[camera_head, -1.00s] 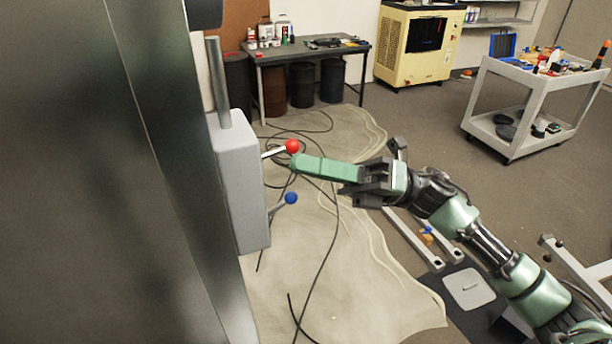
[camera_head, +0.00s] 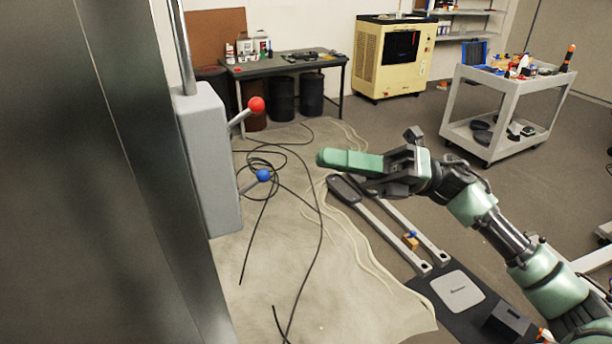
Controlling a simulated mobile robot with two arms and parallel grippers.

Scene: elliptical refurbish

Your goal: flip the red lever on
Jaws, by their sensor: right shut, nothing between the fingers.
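The red lever (camera_head: 256,104) has a red ball on a short grey rod and sticks out of the grey switch box (camera_head: 206,160) at the left. Its rod angles up to the right. The blue lever (camera_head: 263,175) sits below it on the same box, its rod also angled up. My right gripper (camera_head: 322,158) is shut and empty, its green fingers pointing left. It is to the right of and lower than the red ball in the picture, with a clear gap and no contact. My left gripper is not in view.
A large dark metal panel (camera_head: 90,200) fills the left side. Black cables (camera_head: 318,215) lie on the pale floor sheet. A workbench (camera_head: 290,64), a yellow machine (camera_head: 392,60) and a white cart (camera_head: 510,90) stand farther back. Space around the fingers looks free.

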